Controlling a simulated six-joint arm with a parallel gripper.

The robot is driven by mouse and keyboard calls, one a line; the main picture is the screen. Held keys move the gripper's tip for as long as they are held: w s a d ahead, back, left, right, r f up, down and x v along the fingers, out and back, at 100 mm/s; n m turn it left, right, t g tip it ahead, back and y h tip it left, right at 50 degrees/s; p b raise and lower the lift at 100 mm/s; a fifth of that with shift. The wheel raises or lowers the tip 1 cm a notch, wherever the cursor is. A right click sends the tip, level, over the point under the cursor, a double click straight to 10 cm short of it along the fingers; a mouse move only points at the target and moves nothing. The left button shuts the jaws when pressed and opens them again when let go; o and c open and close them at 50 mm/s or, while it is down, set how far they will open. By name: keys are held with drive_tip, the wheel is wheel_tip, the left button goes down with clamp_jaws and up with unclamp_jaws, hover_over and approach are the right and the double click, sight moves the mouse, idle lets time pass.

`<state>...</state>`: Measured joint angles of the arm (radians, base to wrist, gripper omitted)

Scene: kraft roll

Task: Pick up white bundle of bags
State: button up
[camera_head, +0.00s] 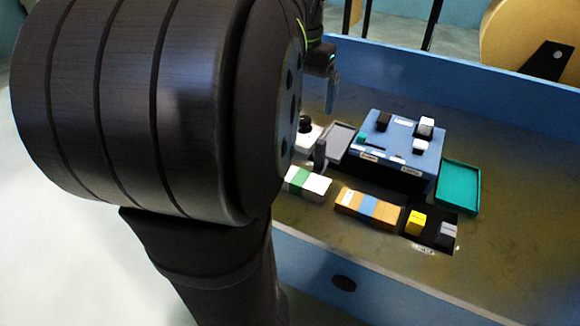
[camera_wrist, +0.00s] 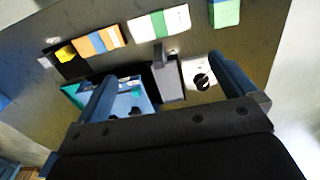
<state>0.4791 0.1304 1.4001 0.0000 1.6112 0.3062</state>
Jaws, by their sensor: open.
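A white bundle of bags with a green band (camera_head: 317,186) lies flat on the table, at the near left of the blue box in the head view. In the wrist view the white bundle (camera_wrist: 177,19) lies at the top middle, beyond my fingertips. My gripper (camera_wrist: 164,74) is open and empty, its two fingers spread wide. In the head view my gripper (camera_head: 332,92) is partly hidden by my arm and hangs above the table, behind and apart from the bundle.
A brown bundle with a blue band (camera_head: 369,206) and a black tray (camera_head: 440,240) with yellow and grey blocks lie right of the white bundle. A blue box (camera_head: 398,146) stands behind. A small upright grey object (camera_head: 320,156) is close to the bundle. A teal tray (camera_head: 459,188) is farther right.

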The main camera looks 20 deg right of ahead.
drive_tip(key=c, duration=0.8)
drive_tip(key=shift+o, duration=0.2)
drive_tip(key=n+g+h, duration=0.3)
drive_tip(key=n, duration=1.5)
approach(301, 177)
wheel_tip(301, 177, down, 3)
drive_tip(key=shift+a+f, duration=0.1)
drive_tip(key=shift+f, duration=0.1)
drive_tip(key=f, duration=0.1)
drive_tip(key=s+d+f, duration=0.2)
drive_tip(key=shift+f, duration=0.4)
drive_tip(key=shift+s+d+f, duration=0.1)
drive_tip(key=shift+d+f, duration=0.05)
drive_tip(key=shift+f, duration=0.25)
